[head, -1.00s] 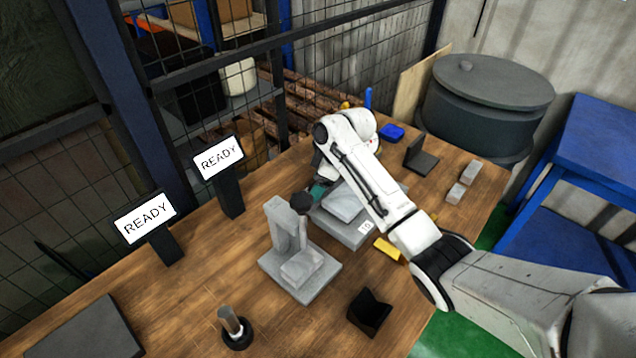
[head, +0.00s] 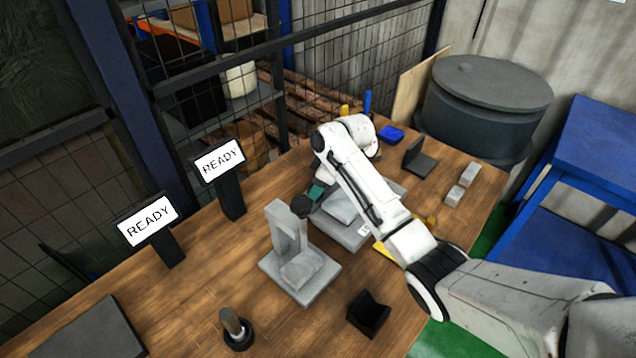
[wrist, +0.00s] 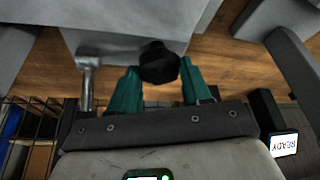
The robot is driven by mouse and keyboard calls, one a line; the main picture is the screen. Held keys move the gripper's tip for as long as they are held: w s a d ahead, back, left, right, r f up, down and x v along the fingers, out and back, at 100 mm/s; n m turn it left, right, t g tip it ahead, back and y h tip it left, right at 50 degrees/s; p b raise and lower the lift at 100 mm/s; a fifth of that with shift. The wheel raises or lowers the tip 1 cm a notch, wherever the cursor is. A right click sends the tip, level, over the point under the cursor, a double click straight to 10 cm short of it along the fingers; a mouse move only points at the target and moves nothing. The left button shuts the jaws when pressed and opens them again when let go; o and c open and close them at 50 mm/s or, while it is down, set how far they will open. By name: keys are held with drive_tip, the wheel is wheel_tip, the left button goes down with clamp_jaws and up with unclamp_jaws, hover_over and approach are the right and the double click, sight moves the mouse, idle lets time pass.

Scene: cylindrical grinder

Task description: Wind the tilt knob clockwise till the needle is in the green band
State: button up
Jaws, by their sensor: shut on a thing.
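In the wrist view the black, faceted tilt knob (wrist: 158,62) sits between the two green fingers of my gripper (wrist: 158,88), which are shut on it. The knob is in front of a grey block's edge. In the head view my gripper (head: 317,191) shows only as a bit of green at the left end of the grey machine (head: 345,232), largely hidden by my white arm. I cannot make out a needle or a green band in either view.
Two READY signs (head: 220,160) stand at the left. A black angled block (head: 369,313) lies in front.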

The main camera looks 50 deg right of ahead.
drive_tip(key=shift+a+r+m+h+p, duration=0.15)
drive_tip(key=shift+m+p, duration=0.2)
drive_tip(key=shift+m, duration=0.2)
drive_tip(key=shift+a+r+m+h+p, duration=0.15)
drive_tip(key=shift+m+p, duration=0.2)
drive_tip(key=shift+m, duration=0.2)
drive_tip(key=shift+d+f+m+h, duration=0.2)
drive_tip(key=shift+f+m+h, duration=0.1)
drive_tip(key=shift+m, duration=0.3)
drive_tip(key=shift+t, duration=0.3)
drive_tip(key=o, duration=1.1)
drive_tip(key=shift+c, duration=0.2)
drive_tip(key=v, duration=1)
drive_tip(key=shift+r, duration=0.4)
drive_tip(key=shift+s, duration=0.15)
